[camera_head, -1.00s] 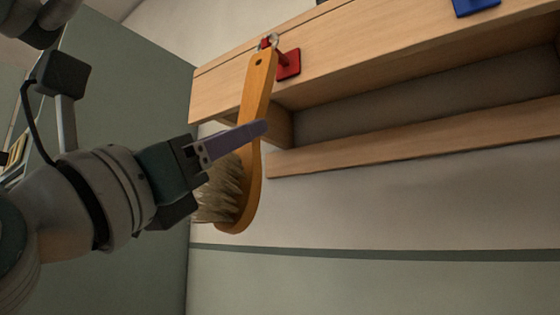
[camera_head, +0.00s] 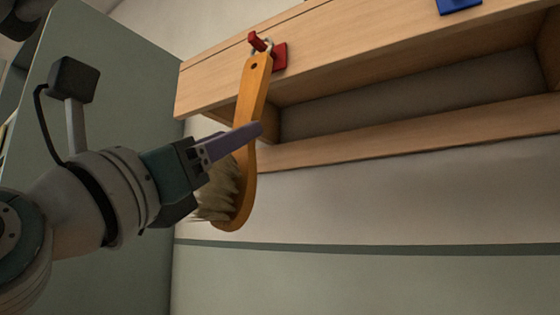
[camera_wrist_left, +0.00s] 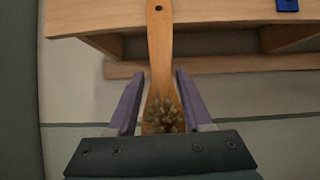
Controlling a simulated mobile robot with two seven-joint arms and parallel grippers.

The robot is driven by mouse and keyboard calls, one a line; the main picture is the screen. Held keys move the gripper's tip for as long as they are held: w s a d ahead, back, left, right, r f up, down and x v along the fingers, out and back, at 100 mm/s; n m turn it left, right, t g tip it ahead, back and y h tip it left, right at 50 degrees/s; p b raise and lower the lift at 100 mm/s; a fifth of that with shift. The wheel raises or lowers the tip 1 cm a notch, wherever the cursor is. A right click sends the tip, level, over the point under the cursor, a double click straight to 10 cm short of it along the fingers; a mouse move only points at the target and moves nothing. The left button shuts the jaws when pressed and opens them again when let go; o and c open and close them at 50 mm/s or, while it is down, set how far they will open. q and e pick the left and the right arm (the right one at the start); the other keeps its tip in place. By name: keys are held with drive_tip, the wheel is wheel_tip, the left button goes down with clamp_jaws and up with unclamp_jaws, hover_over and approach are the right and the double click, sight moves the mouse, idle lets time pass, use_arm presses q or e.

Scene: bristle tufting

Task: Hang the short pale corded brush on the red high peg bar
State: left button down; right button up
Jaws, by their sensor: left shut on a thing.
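The brush (camera_head: 254,98) has an orange wooden handle and pale bristles (camera_head: 220,190). It hangs nearly upright, handle end up and slightly tilted, bristles facing left. A small pale cord loop (camera_head: 267,47) at its top is at the red peg (camera_head: 257,42). The peg's tip shows beyond the loop, which seems to be around the peg, though the contact is too small to be sure. My left gripper (camera_head: 250,138), with purple fingers, is shut on the brush around its lower handle. The wrist view shows the brush (camera_wrist_left: 160,50) between both fingers. My right gripper is not in view.
The red peg's square plate (camera_head: 280,57) is fixed on the front of a wooden shelf bar (camera_head: 350,60). A blue plate (camera_head: 459,5) sits further right on it. A lower wooden rail (camera_head: 400,130) runs beneath. The wall below is clear. A grey-green panel (camera_head: 120,90) stands at left.

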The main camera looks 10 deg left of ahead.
use_arm(q)
drive_tip(key=shift+c, duration=1.2)
unclamp_jaws()
drive_tip(key=shift+s+f, duration=0.1)
drive_tip(key=b+v, duration=0.2)
drive_tip(key=v, duration=0.4)
drive_tip(key=shift+s+f, duration=0.2)
drive_tip(key=shift+s, duration=0.1)
drive_tip(key=shift+a, duration=0.15)
idle(0.4)
